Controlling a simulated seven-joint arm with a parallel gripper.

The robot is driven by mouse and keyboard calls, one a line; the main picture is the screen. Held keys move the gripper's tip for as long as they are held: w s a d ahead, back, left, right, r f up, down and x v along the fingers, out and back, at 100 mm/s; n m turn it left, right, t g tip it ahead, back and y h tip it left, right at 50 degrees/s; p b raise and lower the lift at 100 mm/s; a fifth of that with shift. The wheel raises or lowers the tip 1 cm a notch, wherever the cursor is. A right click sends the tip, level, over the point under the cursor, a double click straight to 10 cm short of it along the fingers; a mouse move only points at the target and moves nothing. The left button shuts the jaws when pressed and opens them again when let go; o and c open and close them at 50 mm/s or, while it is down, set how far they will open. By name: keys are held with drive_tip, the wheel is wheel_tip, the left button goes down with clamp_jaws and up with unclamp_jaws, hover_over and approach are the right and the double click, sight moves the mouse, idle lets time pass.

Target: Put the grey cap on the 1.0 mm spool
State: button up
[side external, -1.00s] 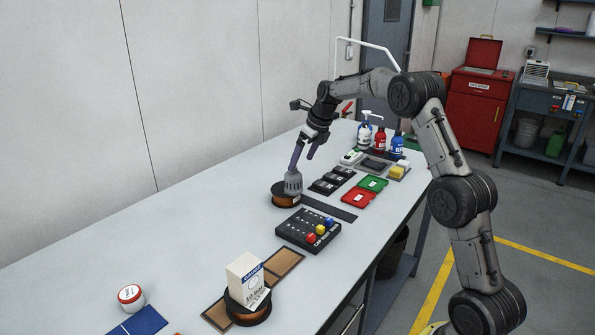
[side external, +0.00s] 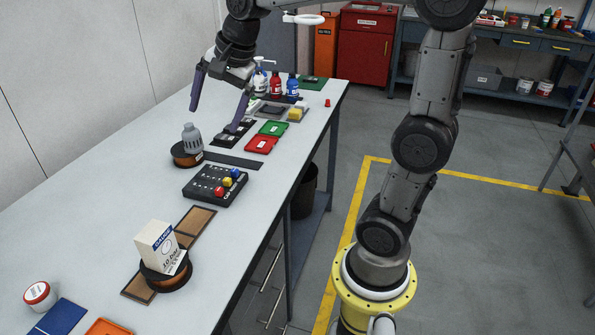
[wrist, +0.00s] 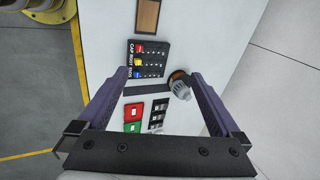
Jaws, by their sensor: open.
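The grey cap (side external: 192,140), a ribbed piece with a narrower top, stands on a copper-coloured spool (side external: 187,158) with dark flanges near the back of the bench. In the wrist view the grey cap (wrist: 181,90) overlaps the spool (wrist: 177,76). I cannot tell whether it is fully seated. The spool's size label is not readable. My gripper (side external: 213,118) is open and empty, above and apart from the cap, its purple fingers spread wide. A second copper spool (side external: 166,278) stands at the front with a white box on it.
A black rack (side external: 205,190) with red, yellow and blue knobs lies in front of the capped spool. Red (side external: 261,145) and green (side external: 273,128) trays and dark blocks lie to its right. Bottles stand behind. The bench's left side is mostly clear.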

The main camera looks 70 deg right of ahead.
drive_tip(key=s+a+f+n, duration=0.3)
drive_tip(key=s+n, duration=0.5)
drive_tip(key=s, duration=0.1)
drive_tip(key=s+a+f+n, duration=0.3)
drive_tip(key=s+n, duration=0.6)
drive_tip(key=s, duration=0.1)
drive_tip(key=shift+s+a+f+t, duration=0.15)
drive_tip(key=shift+a+t, duration=0.15)
drive_tip(key=shift+a, duration=0.05)
